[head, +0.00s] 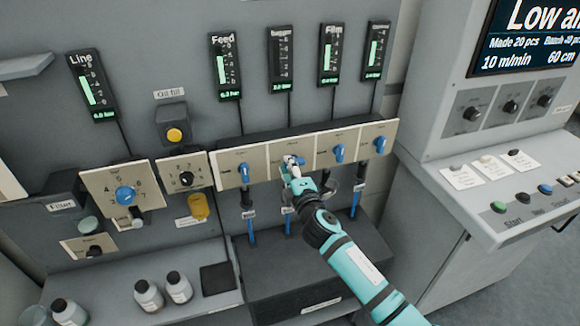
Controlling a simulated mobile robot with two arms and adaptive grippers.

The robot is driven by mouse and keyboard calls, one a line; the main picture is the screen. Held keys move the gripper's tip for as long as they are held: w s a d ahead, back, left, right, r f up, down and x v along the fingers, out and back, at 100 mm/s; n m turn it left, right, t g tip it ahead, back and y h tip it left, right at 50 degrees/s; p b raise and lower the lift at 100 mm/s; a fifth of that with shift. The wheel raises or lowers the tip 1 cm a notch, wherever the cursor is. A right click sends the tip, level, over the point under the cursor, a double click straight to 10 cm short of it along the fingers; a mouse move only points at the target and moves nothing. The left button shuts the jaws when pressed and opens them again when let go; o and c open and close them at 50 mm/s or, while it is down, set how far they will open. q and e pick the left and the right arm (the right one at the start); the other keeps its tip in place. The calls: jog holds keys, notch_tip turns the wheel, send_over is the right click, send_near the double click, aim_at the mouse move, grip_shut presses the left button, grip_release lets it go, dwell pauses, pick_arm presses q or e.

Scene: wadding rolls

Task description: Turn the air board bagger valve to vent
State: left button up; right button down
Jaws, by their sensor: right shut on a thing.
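The air board (315,159) is a cream strip with a row of blue-handled valves. My right gripper (292,166) is at the second valve from the left, below the gauge that appears to read Bagger (281,60). It is shut on that bagger valve handle. The gripper hides most of the handle and its plate markings, so I cannot tell which position it points to. The other blue valve handles (243,172) stand to the left and right of it. My left gripper is not in view.
A feed gauge (225,66) and a line gauge (91,87) hang on the grey wall. A blue dial (125,195) sits at left, with several bottles (149,295) below. A control console (500,160) with buttons stands at right. Hoses hang below the board.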

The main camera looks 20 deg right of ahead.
jog(key=shift+f, duration=0.1)
dwell(0.3)
jog(key=c, duration=1.2)
grip_release()
jog(key=shift+c, duration=0.2)
jog(key=s, duration=1.2)
jog(key=shift+d, duration=0.2)
